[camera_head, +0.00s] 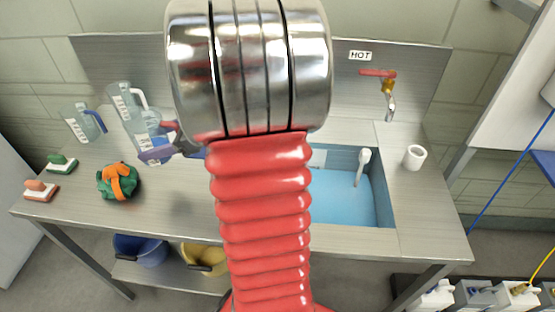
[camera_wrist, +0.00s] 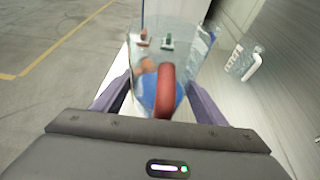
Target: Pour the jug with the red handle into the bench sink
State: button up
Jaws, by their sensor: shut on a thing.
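The clear jug with the red handle (camera_wrist: 165,92) is between the two purple fingers of my gripper (camera_wrist: 160,100) in the wrist view. The gripper is shut on it. A blue patch shows low in the jug; I cannot tell whether it is liquid. In the head view, my gripper (camera_head: 172,150) is at the left part of the bench, partly behind my arm, with the jug (camera_head: 150,122) at it. The jug looks about upright; whether its base touches the bench is unclear. The bench sink (camera_head: 385,208) is to the right, its left part hidden by my arm.
A white-handled jug (camera_head: 124,97) stands close by the held jug, and a blue-handled jug (camera_head: 78,124) further left. A green and orange cloth bundle (camera_head: 119,183) and two brushes (camera_head: 41,190) lie in front. A red-levered tap (camera_head: 388,88) and white cup (camera_head: 414,157) are by the sink.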

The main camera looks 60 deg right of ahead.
jog(key=w+a+r, duration=0.1)
jog(key=w+a, duration=0.7)
jog(key=a, duration=0.4)
jog(key=w+a+r+h, duration=0.1)
jog(key=w+a+r, duration=0.1)
jog(key=w+a, duration=0.7)
jog(key=a, duration=0.3)
jog(key=shift+w+m, duration=0.25)
jog(key=shift+m, duration=0.15)
jog(key=shift+a+t, duration=0.15)
jog(key=shift+t, duration=0.15)
